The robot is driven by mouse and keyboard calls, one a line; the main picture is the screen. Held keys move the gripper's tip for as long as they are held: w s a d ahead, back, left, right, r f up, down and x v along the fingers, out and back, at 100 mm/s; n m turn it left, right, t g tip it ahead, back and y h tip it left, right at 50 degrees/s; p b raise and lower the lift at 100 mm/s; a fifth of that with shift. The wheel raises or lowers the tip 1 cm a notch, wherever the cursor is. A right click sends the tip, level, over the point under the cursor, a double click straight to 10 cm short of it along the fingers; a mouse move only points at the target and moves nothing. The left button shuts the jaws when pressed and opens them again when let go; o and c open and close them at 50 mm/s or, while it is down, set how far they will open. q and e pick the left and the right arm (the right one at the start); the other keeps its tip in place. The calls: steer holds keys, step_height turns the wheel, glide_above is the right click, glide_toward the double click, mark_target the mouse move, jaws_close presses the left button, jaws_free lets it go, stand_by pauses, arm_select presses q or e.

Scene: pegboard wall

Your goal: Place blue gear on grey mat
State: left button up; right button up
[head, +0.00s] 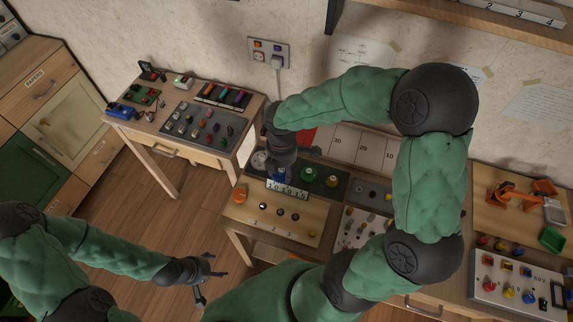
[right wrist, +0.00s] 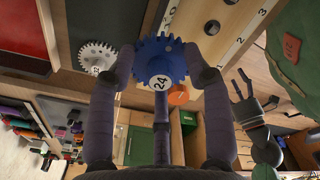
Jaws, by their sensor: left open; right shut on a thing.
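The blue gear (right wrist: 162,62), marked 24, is between the fingers of my right gripper (right wrist: 160,65) in the right wrist view. In the head view the blue gear (head: 279,175) shows partly below my right gripper (head: 281,165), over the work table; whether it touches the surface I cannot tell. A dark grey mat (head: 338,191) lies on that table, with a white gear (head: 259,160), a green gear (head: 307,174) and a yellow gear (head: 332,181) on or over it. My left gripper (head: 208,271) is open and empty above the floor, far from the gear.
An orange gear (head: 240,194) sits at the table's left edge. A numbered peg strip (head: 287,189) and a wooden board with pegs (head: 272,216) lie in front of the mat. A side table with a grey tool mat (head: 183,142) stands at left.

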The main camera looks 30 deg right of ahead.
steer(key=w+d+f+b, duration=0.1)
steer(key=w+f, duration=0.1)
steer(key=w+d+f+b, duration=0.1)
steer(key=w+d+f, duration=0.1)
steer(key=w+d+f+b, duration=0.1)
steer(key=w+d+f, duration=0.1)
steer(key=f, duration=0.1)
steer(key=shift+w, duration=0.15)
steer(key=f, duration=0.1)
steer(key=f+b, duration=0.2)
steer(key=shift+w+d+f, duration=0.25)
steer(key=shift+f, duration=0.15)
steer(key=shift+r, duration=0.1)
steer(key=o, duration=0.8)
steer(key=shift+o, duration=0.2)
